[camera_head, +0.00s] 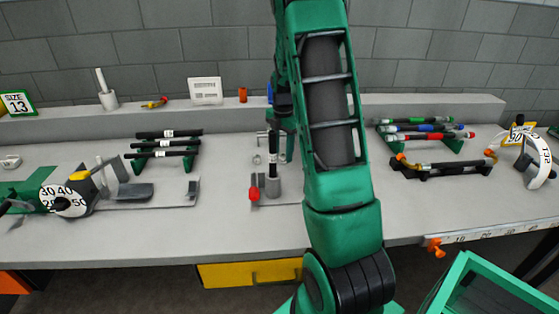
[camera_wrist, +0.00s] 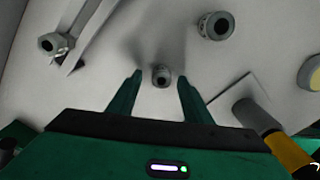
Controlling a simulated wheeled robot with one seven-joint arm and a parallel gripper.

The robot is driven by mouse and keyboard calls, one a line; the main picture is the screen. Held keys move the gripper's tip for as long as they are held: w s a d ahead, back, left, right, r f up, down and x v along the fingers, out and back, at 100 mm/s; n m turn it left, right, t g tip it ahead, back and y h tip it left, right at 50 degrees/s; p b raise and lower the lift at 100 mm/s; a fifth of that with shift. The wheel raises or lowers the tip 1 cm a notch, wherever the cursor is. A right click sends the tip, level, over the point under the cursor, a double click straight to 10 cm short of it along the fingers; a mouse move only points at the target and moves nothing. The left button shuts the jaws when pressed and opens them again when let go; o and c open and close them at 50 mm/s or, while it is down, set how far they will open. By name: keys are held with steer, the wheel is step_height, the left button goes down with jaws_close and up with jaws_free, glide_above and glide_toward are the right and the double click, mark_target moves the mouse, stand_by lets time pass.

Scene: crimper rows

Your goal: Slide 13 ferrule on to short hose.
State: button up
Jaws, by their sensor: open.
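In the wrist view my gripper (camera_wrist: 159,79) is open, with one finger on each side of a small grey metal ferrule (camera_wrist: 161,76). Gaps show between the ferrule and both fingers. Its size marking is not readable. Two other grey ring-shaped pieces lie farther off, one at upper left (camera_wrist: 50,42) and one at upper right (camera_wrist: 215,25). In the head view a short black hose (camera_head: 272,160) with a white label stands upright in a grey holder (camera_head: 272,187). Its label is too small to read. My arm hides part of the bench there, and the fingertips are unclear.
A rack at left holds black hoses (camera_head: 163,143). A crimper with a numbered dial (camera_head: 68,200) stands farther left, below a "SIZE 13" sign (camera_head: 16,102). Colour-marked hoses (camera_head: 415,130) rest at right. The front bench strip is mostly clear.

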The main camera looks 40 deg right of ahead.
steer(key=c, duration=1.1)
steer(key=shift+r, duration=0.1)
steer(key=shift+c, duration=0.2)
